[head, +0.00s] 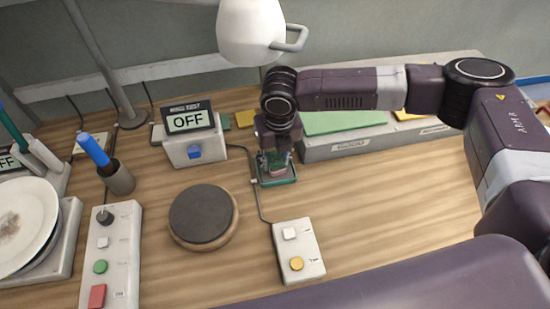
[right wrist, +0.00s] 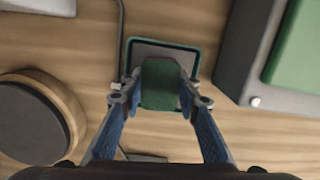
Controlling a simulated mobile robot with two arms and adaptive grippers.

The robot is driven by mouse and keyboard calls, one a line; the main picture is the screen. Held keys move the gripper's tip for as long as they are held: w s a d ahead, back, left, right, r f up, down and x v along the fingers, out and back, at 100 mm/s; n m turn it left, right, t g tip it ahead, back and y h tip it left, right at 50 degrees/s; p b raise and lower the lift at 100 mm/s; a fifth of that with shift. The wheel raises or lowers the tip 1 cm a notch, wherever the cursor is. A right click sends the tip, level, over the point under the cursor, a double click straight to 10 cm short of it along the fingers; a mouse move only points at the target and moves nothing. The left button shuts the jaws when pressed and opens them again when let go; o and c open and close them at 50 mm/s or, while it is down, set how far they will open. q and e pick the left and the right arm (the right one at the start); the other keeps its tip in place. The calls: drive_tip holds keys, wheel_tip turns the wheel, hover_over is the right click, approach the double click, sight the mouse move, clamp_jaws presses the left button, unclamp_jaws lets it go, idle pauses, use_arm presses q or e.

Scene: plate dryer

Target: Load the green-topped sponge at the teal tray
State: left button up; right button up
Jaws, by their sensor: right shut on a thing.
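The green-topped sponge (right wrist: 162,84) is between the two fingers of my right gripper (right wrist: 160,90), which is shut on it. In the head view my right gripper (head: 273,160) points down at the teal tray. A reddish lower part of the held sponge (head: 279,168) shows there. The small teal tray (head: 290,181) has a dark inside and lies on the wooden table; its rim also shows in the right wrist view (right wrist: 181,45), with the sponge over its near part. I cannot tell whether the sponge touches the tray. My left gripper is not in view.
A grey box (head: 350,147) with green and yellow pads on it stands right of the tray. A round dark disc (head: 201,214) lies to the left. A button box (head: 299,252) stands in front, an OFF display (head: 190,122) behind left. A cable runs beside the tray.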

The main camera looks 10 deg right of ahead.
sight(274, 158)
drive_tip(key=shift+s+f+p, duration=0.15)
drive_tip(key=shift+p, duration=0.25)
idle(1.4)
wheel_tip(274, 158, up, 6)
drive_tip(key=p, duration=0.6)
drive_tip(key=shift+p, duration=0.35)
drive_tip(key=shift+a+r+p, duration=0.1)
drive_tip(key=shift+r+p, duration=0.65)
drive_tip(key=shift+r, duration=0.2)
drive_tip(key=shift+f, duration=0.1)
